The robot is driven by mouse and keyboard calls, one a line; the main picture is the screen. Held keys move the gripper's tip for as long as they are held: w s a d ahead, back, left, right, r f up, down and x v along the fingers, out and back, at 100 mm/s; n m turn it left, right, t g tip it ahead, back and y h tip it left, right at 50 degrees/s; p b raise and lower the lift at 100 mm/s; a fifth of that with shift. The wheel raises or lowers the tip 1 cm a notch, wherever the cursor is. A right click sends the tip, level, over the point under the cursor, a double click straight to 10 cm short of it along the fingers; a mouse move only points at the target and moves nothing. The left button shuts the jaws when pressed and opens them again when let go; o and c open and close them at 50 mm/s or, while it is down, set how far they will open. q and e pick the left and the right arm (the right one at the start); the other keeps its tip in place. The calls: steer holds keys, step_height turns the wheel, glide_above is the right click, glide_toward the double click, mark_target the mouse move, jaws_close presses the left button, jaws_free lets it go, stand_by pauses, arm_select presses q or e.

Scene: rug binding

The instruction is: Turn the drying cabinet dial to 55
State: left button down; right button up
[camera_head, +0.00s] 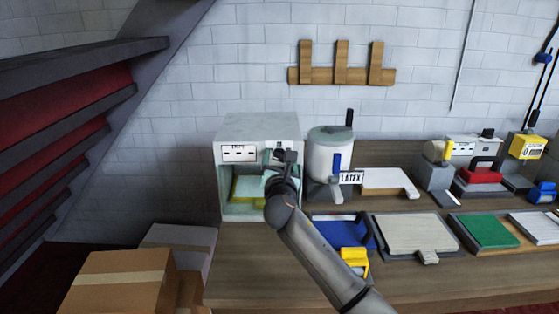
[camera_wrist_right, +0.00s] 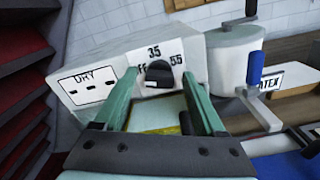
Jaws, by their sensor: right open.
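The drying cabinet (camera_head: 258,130) is a pale box on the bench with an open front. In the right wrist view its face carries a DRY label (camera_wrist_right: 88,86) and a black dial (camera_wrist_right: 158,80). Marks 35 above and 55 to the right of the dial are readable; the left mark is partly hidden. I cannot tell exactly which mark the dial points to. My right gripper (camera_wrist_right: 160,76) is open, its two green fingers to either side of the dial; contact cannot be told. In the head view the right gripper (camera_head: 284,158) hides most of the dial.
A latex pot (camera_head: 330,155) with a crank and blue handle stands close right of the cabinet. Yellow and pale pieces (camera_head: 248,188) lie inside the cabinet. A blue tray (camera_head: 340,232) and a grey board (camera_head: 412,234) lie in front. Cardboard boxes (camera_head: 115,282) stand at lower left.

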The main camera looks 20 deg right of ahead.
steer(key=shift+c, duration=0.4)
jaws_close()
